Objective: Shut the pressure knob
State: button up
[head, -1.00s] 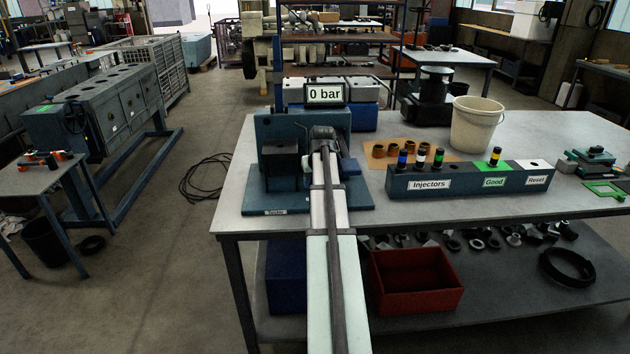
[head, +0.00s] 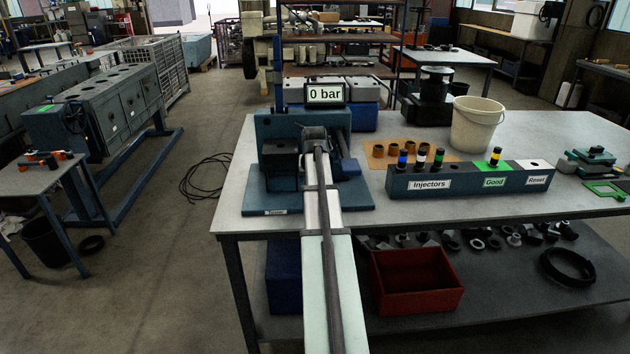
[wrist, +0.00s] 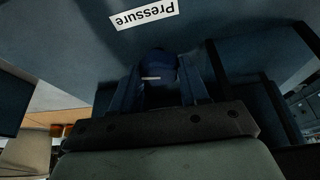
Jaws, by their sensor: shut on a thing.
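The tester (head: 280,128) is a blue machine on a base plate at the left of the workbench, with a display reading "0 bar" (head: 325,94) above it. My arm reaches over the bench to the tester's front, and its links hide much of the machine in the head view. In the wrist view the pressure knob (wrist: 160,64) is dark blue with a short pale mark, below an upside-down "Pressure" label (wrist: 144,14). My gripper (wrist: 162,88) is shut on the knob, with a finger on each side. The knob's lower part is hidden.
A blue block labelled Injectors, Good and Reset (head: 470,181) stands right of the tester, with several injectors in it. A white bucket (head: 476,125) stands behind it. A red bin (head: 416,281) is on the lower shelf.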

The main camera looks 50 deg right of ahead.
jog(key=shift+a+m+g, duration=0.1)
jog(key=shift+m+g, duration=0.4)
jog(key=shift+m, duration=0.8)
jog(key=shift+h, duration=0.3)
jog(key=o, duration=1)
jog(key=shift+o, duration=0.2)
jog(key=v, duration=1.3)
jog(key=shift+r, duration=0.4)
jog(key=shift+a, duration=0.15)
